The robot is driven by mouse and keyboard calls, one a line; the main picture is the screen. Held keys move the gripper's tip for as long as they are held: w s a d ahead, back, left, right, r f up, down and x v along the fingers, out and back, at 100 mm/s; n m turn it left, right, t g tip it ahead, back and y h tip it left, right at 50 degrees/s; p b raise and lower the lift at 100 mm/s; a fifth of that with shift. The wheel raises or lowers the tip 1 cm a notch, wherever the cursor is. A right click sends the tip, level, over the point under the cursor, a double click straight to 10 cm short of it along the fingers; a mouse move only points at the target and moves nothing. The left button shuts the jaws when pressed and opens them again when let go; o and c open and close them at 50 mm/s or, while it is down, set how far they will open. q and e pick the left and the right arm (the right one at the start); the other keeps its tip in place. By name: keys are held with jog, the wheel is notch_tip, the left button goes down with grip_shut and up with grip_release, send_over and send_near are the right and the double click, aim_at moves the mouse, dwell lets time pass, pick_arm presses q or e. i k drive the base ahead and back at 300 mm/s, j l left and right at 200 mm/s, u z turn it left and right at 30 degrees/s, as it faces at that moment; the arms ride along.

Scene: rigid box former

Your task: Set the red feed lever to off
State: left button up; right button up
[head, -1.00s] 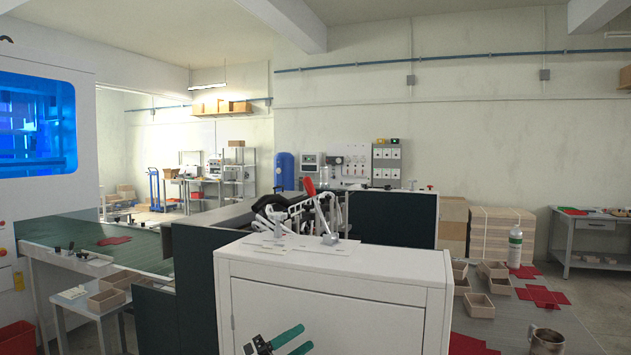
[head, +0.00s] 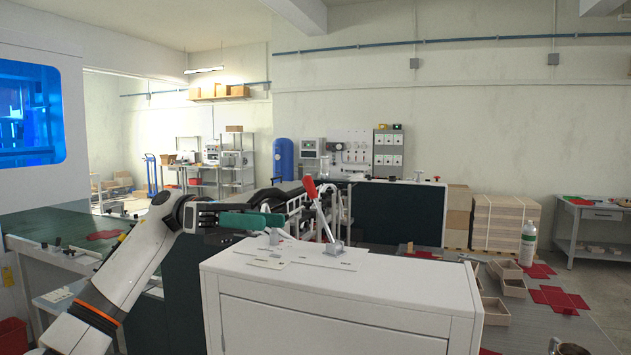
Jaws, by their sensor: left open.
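The red feed lever (head: 310,189) stands up from a metal bracket on top of the white cabinet (head: 340,284), its red handle uppermost and leaning slightly left. My left gripper (head: 284,220), with green fingers, is over the cabinet's back left part, left of the lever and a little lower than its red handle. It is open and looks empty; the fingers appear apart from the lever. Label plates (head: 270,264) lie on the cabinet top by the lever's base. My right gripper is not in view.
A dark machine panel (head: 398,213) stands behind the cabinet. At the right, a grey table holds open boxes (head: 508,278), red flat blanks (head: 558,300), a white bottle (head: 528,243) and a metal mug (head: 570,348). A green conveyor surface (head: 60,238) lies at the left.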

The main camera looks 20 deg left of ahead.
aim_at(309, 184)
jog(key=i+j, duration=0.3)
jog(key=i, duration=0.2)
jog(key=i+j, duration=0.3)
jog(key=i, duration=0.25)
